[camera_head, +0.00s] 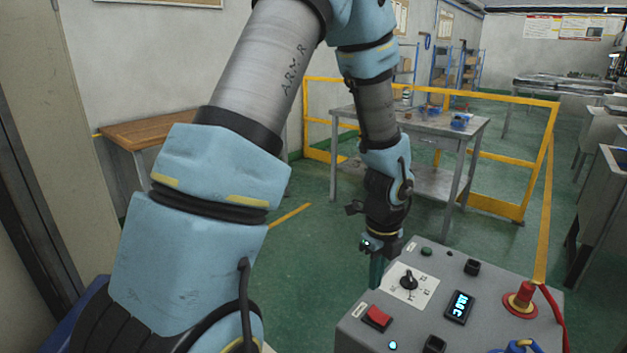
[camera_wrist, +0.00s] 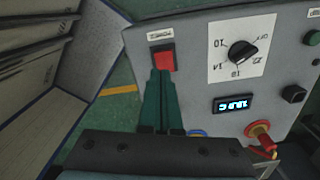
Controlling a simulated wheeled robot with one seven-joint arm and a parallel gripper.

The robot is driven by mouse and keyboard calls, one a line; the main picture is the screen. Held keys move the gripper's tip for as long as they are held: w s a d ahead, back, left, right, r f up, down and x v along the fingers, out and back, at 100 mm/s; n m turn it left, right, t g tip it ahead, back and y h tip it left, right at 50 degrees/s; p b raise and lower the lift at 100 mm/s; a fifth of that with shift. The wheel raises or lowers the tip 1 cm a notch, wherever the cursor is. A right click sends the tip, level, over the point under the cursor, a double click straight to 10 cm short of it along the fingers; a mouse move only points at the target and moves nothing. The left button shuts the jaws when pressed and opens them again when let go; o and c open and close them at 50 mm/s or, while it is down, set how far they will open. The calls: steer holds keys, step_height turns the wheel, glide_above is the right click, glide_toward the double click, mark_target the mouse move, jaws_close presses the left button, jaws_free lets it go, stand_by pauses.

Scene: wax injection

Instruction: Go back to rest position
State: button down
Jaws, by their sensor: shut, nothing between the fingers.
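My gripper (camera_head: 376,272) hangs from my arm, pointing down, at the left edge of a grey control box. Its green fingers are shut with nothing between them. In the wrist view my gripper (camera_wrist: 162,76) shows its closed fingertips just below the red rocker switch (camera_wrist: 165,60) in the picture; I cannot tell whether they touch it. In the head view the red switch (camera_head: 377,316) is fully visible, apart from the fingers. The control box (camera_head: 470,268) also carries a black rotary knob (camera_head: 408,281) and a lit blue display (camera_head: 459,306).
A red plug (camera_head: 521,297) with a red cable stands at the box's right. Behind are a metal table (camera_head: 408,123) and a yellow rail (camera_head: 505,208). A wooden-topped table (camera_head: 150,130) stands at the left wall. Green floor (camera_head: 318,245) is clear left of the box.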

steer(key=a+r+n, duration=0.6)
steer(key=a+n, duration=0.5)
steer(key=n, duration=0.3)
steer(key=a+r+n+t, duration=0.1)
steer(key=a+r+n, duration=0.5)
steer(key=a+n, duration=0.6)
steer(key=n, duration=0.2)
steer(key=shift+r+n, duration=0.15)
steer(key=shift+n, duration=0.15)
